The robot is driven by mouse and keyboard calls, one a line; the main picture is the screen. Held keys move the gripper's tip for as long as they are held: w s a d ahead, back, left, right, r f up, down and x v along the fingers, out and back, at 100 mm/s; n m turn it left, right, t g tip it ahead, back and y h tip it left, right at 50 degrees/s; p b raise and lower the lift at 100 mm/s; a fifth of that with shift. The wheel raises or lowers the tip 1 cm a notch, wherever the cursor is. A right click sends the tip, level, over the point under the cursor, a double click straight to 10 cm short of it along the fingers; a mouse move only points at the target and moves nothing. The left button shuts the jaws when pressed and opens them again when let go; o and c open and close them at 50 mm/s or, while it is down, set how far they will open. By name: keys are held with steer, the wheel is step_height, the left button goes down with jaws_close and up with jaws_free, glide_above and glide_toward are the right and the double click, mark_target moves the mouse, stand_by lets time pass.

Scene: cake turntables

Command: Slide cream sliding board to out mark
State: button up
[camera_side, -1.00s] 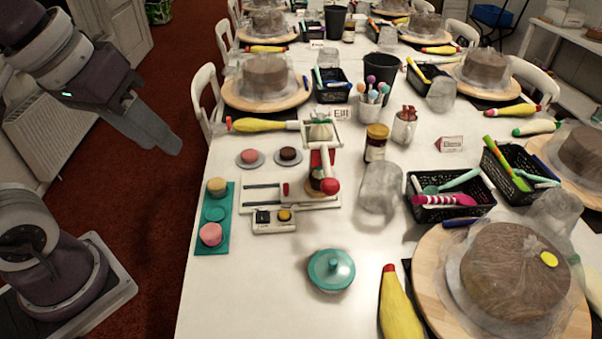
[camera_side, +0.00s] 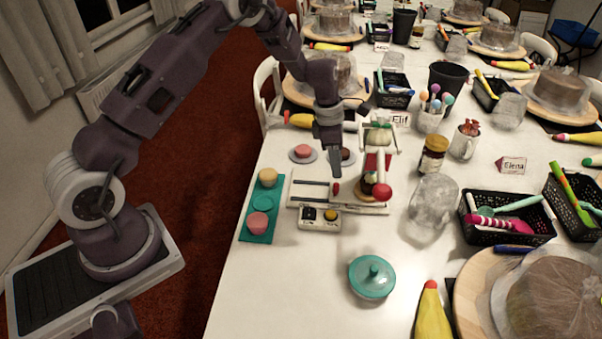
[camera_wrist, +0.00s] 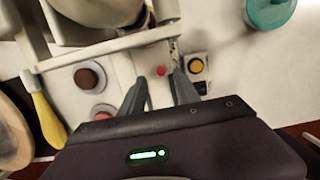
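The cream sliding board (camera_side: 312,192) lies on the white table, with dark slots and a small red knob (camera_side: 336,188). A red and cream press (camera_side: 378,160) with a burger-like item stands at its right part. My gripper (camera_side: 336,172) points down just above the board, near the knob. In the wrist view the red knob (camera_wrist: 162,72) shows between the two spread fingers of my gripper (camera_wrist: 161,85), which is open and appears empty. Whether the fingers touch the board is not clear. I cannot make out an out mark.
A small control box with a yellow button (camera_side: 330,214) sits in front of the board. A teal tray (camera_side: 263,201) with round cakes is at left, a teal lidded dish (camera_side: 371,277) in front. A jar (camera_side: 433,157) and clear glass (camera_side: 432,207) stand right.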

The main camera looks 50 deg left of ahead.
mark_target(335, 184)
step_height(335, 184, down, 6)
steer(key=shift+f, duration=0.45)
steer(key=shift+c, duration=0.5)
jaws_close()
steer(key=shift+r, duration=0.1)
steer(key=shift+s+a, duration=4.2)
steer(key=shift+a, duration=0.05)
steer(key=shift+o, duration=0.5)
jaws_free()
